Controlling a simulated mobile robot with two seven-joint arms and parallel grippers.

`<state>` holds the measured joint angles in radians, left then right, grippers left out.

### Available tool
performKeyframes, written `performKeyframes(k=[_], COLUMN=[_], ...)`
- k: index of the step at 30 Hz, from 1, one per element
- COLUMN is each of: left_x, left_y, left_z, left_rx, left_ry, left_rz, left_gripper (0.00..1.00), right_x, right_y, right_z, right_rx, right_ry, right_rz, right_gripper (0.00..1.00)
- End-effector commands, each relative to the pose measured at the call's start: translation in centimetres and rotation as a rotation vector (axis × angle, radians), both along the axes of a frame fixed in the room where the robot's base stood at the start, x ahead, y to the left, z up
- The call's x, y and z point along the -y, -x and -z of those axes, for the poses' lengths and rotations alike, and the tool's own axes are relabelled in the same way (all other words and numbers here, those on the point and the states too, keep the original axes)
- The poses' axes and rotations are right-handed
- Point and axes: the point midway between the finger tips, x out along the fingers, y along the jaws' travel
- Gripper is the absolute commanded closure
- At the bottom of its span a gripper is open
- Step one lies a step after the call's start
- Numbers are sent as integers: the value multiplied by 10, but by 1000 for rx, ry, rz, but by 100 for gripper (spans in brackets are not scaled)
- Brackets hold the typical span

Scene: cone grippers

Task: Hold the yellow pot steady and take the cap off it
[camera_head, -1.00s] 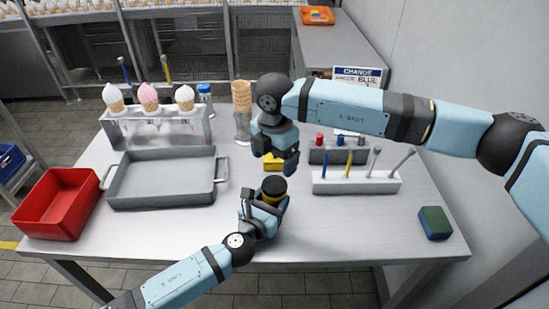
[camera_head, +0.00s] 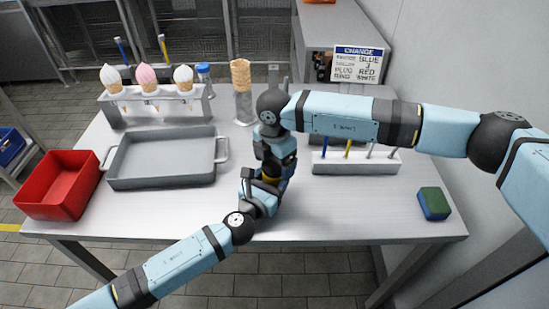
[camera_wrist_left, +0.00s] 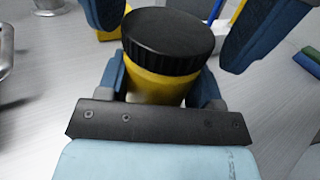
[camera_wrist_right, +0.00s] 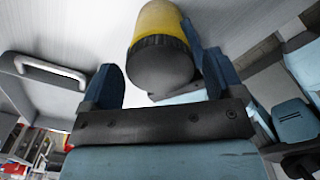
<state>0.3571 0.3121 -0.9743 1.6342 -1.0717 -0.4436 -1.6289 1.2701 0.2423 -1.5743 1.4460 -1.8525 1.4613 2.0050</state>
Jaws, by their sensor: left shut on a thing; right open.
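The yellow pot (camera_wrist_left: 162,86) with its ribbed black cap (camera_wrist_left: 168,38) stands upright in the left wrist view. My left gripper (camera_head: 262,190) is shut on the pot's yellow body, below the cap. My right gripper (camera_head: 274,168) is open and comes down from above. Its two blue fingers show apart on either side of the cap in the left wrist view. In the right wrist view the cap (camera_wrist_right: 160,62) lies between the fingers, closer to the right-hand one; contact cannot be told. In the head view the arms hide the cap and most of the pot.
A grey tray (camera_head: 115,181) and a red bin (camera_head: 62,166) stand at left. An ice-cream cone rack (camera_head: 112,117) and stacked cones (camera_head: 241,75) are behind. A white tool holder (camera_head: 345,168) stands close right; a green-blue sponge (camera_head: 434,203) lies further right.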

Motion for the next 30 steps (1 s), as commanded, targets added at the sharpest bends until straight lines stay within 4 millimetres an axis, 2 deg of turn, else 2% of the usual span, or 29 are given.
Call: performKeyframes(k=[1,7,14,17,30], left_x=[0,0,0,0,0], left_y=[0,0,0,0,0], left_z=[0,0,0,0,1], left_rx=[0,0,0,0,0], left_ry=[-1,-1,-1,-1,-1], left_rz=[0,0,0,0,0], left_gripper=[100,100,100,100,100], right_x=[0,0,0,0,0], right_y=[0,0,0,0,0], right_z=[0,0,0,0,-1], right_rx=[0,0,0,1,4], right_ry=[0,0,0,1,4], right_rz=[0,0,-23,-134,-1127], right_gripper=[16,61,63,63,63])
